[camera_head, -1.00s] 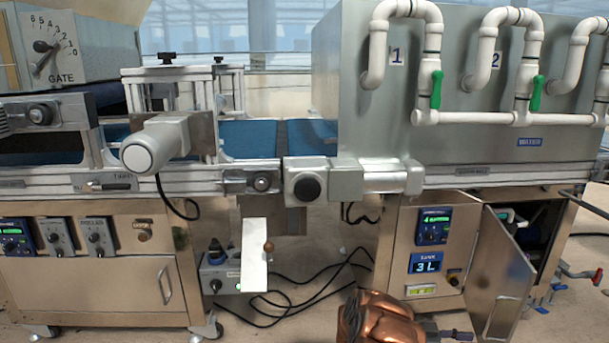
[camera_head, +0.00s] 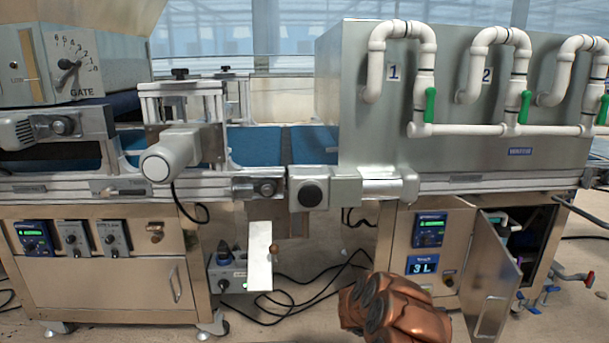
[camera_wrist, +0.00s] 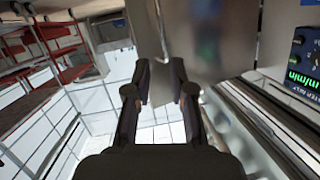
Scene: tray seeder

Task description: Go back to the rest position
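My gripper (camera_wrist: 160,78) shows in the wrist view with its two dark fingers apart and nothing between them. A blurred metal panel and a thin vertical handle stand beyond the fingertips; I cannot tell how far off they are. In the head view only a copper link of my arm shows at the bottom edge, in front of the floor and left of the open cabinet door (camera_head: 494,280). My fingers are out of that view.
The seeder line with its left cabinet (camera_head: 105,285) and the grey water tank (camera_head: 465,95) spans the view. The open door juts forward at right. Black cables (camera_head: 300,300) lie on the floor between the cabinets. A control panel (camera_wrist: 303,62) is at right in the wrist view.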

